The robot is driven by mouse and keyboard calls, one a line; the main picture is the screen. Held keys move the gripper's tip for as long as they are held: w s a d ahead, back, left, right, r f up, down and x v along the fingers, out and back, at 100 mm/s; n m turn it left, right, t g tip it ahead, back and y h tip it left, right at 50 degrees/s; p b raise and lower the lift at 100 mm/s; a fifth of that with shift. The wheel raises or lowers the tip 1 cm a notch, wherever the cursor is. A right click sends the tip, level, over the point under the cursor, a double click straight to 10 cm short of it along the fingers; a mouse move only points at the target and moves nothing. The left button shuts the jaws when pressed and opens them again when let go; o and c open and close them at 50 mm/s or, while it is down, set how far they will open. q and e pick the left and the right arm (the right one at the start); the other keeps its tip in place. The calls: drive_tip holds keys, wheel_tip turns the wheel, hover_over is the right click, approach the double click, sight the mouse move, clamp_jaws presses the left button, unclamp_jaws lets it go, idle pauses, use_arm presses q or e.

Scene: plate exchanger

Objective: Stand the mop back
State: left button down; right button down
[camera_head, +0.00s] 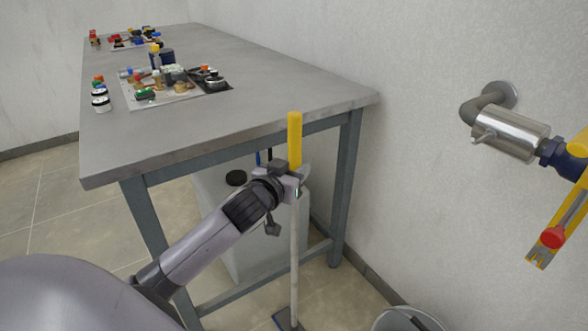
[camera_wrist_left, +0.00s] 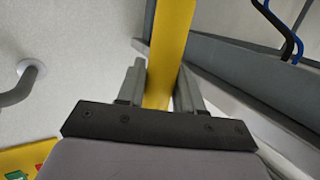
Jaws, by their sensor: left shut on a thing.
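The mop stands close to upright in the head view, with a yellow grip (camera_head: 295,138) at the top, a pale pole (camera_head: 294,250) below and a blue-grey head (camera_head: 289,321) at the floor, partly cut off by the frame. In the left wrist view the yellow grip (camera_wrist_left: 168,50) runs up between the two grey fingers (camera_wrist_left: 159,88). My right gripper is not in view.
A grey metal table (camera_head: 230,100) carries trays of small parts. A white container (camera_head: 235,215) with a black cap stands under it. A bucket (camera_head: 425,316) sits at the bottom right.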

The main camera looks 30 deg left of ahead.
use_arm(q)
drive_tip(key=shift+r, duration=0.1)
drive_tip(key=c, duration=0.7)
unclamp_jaws()
drive_tip(key=shift+f, duration=0.2)
drive_tip(key=shift+c, duration=0.2)
drive_tip(key=shift+s+r, duration=0.1)
drive_tip(key=shift+r, duration=0.1)
drive_tip(key=p+v, duration=0.1)
drive_tip(key=v, duration=1.1)
drive_tip(key=s+d+f+m+g+h, duration=0.1)
drive_tip(key=s+d+f, duration=0.3)
drive_tip(key=f, duration=0.4)
drive_tip(key=s+d+f+m+g+h, duration=0.1)
drive_tip(key=s+d+f+g+h, duration=0.1)
drive_tip(key=s+d+f, duration=0.3)
drive_tip(key=s+d+f+m+g+h, duration=0.1)
drive_tip(key=s+d+f, duration=0.3)
drive_tip(key=f, duration=0.6)
drive_tip(key=shift+s+d+f+m+g+h, duration=0.2)
drive_tip(key=shift+d+f+m+g+h, duration=0.3)
drive_tip(key=shift+g, duration=0.3)
drive_tip(key=shift+r, duration=0.15)
